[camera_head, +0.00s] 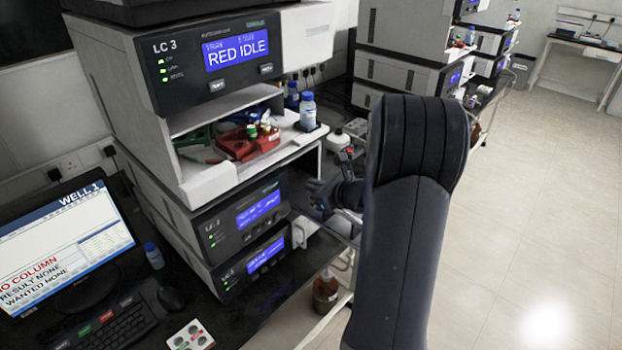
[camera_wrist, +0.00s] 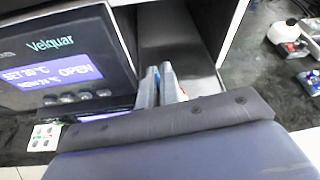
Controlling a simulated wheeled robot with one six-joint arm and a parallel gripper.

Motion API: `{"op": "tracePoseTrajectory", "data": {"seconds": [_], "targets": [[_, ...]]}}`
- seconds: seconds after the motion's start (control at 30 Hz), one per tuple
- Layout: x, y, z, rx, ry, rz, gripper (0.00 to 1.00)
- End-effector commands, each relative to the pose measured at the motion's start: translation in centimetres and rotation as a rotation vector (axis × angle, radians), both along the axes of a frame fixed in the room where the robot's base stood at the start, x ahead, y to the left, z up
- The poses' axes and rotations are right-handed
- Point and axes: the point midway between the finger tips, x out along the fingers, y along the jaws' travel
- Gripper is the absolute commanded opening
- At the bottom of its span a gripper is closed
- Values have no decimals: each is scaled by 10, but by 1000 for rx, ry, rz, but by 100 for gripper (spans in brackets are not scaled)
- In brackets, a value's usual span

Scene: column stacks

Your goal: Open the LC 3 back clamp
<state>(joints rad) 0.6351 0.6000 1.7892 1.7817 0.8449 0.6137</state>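The LC 3 stack (camera_head: 167,132) stands left of centre in the head view, its top display reading "RED IDLE". A Velquar unit shows in the wrist view with a lit display (camera_wrist: 52,76) reading "OPEN". My gripper (camera_head: 322,196) is by the right side of the stack in the head view, partly hidden by my arm. In the wrist view, its two fingers (camera_wrist: 160,80) point toward the compartment and lie close together; the gap between them is unclear. I cannot make out the back clamp.
A red holder (camera_head: 248,143) with small vials sits on the stack's shelf, with a blue-capped bottle (camera_head: 308,111) at its right. The monitor (camera_head: 62,245) and keyboard (camera_head: 120,325) are at the left. A brown bottle (camera_head: 326,290) stands below. Open floor lies at right.

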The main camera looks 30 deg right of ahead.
Motion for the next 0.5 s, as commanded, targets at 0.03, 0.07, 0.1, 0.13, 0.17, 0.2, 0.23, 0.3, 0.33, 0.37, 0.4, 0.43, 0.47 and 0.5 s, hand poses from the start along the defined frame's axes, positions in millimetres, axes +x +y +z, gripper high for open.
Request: {"op": "tracePoseTrajectory", "data": {"seconds": [0.03, 0.07, 0.1, 0.13, 0.17, 0.2, 0.23, 0.3, 0.33, 0.37, 0.4, 0.43, 0.47, 0.5], "targets": [[1, -3, 5, 42, 17, -1, 0], [1, -4, 5, 68, 27, -1, 0], [2, -5, 5, 104, 39, -1, 0], [2, -6, 5, 131, 50, 0, 0], [2, -8, 5, 158, 59, -1, 0], [3, -9, 5, 194, 71, -1, 0], [3, -10, 5, 220, 82, 0, 0], [4, -13, 4, 283, 104, 0, 0], [5, -14, 4, 310, 114, -1, 0], [5, -15, 3, 337, 124, -1, 0], [6, -17, 3, 372, 136, -1, 0], [6, -18, 2, 399, 146, -1, 0], [7, -19, 1, 426, 155, -1, 0], [7, -20, 1, 461, 167, -1, 0]]}}
